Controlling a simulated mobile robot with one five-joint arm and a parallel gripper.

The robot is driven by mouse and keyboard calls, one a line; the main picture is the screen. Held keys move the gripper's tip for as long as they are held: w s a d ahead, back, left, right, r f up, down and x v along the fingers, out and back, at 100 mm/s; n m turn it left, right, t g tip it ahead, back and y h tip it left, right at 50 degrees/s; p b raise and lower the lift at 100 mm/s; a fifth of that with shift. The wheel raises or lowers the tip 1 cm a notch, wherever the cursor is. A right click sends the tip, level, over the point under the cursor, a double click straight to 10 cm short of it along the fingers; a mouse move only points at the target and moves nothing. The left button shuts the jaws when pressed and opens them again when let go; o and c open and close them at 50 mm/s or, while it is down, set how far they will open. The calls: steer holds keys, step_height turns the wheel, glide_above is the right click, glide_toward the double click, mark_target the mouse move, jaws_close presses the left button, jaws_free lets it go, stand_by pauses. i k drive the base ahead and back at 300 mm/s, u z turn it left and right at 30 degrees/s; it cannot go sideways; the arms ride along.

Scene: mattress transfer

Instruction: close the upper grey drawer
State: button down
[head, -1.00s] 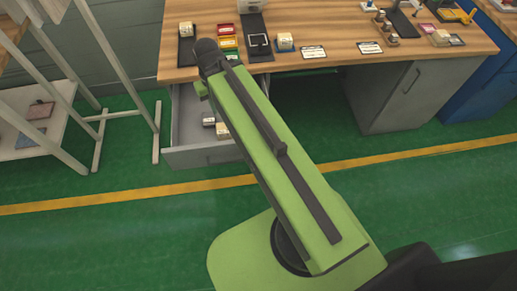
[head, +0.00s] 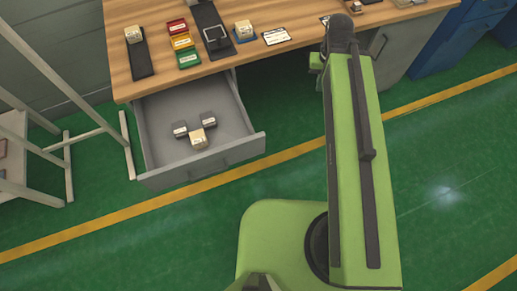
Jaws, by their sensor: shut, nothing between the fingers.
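The upper grey drawer (head: 203,168) stands pulled out from under the wooden tabletop, left of the picture's middle in the head view. Its front panel and its inside are in plain sight. A beige box (head: 199,139) and two dark grey boxes with white labels (head: 180,129) (head: 208,119) lie in it. My green arm rises on the right, apart from the drawer in the picture. My gripper is not visible.
The wooden workbench (head: 290,14) carries labelled boxes, colored trays and dark pads. A white rack (head: 69,165) stands at left, close to the drawer. A grey cabinet (head: 410,45) and a blue cabinet (head: 463,40) are at right. Green floor lies clear before the drawer.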

mark_target(170, 160)
steer(key=z, duration=0.15)
steer(key=k, duration=1.65)
steer(key=u, duration=1.75)
steer(key=i, duration=1)
steer(key=z, duration=0.05)
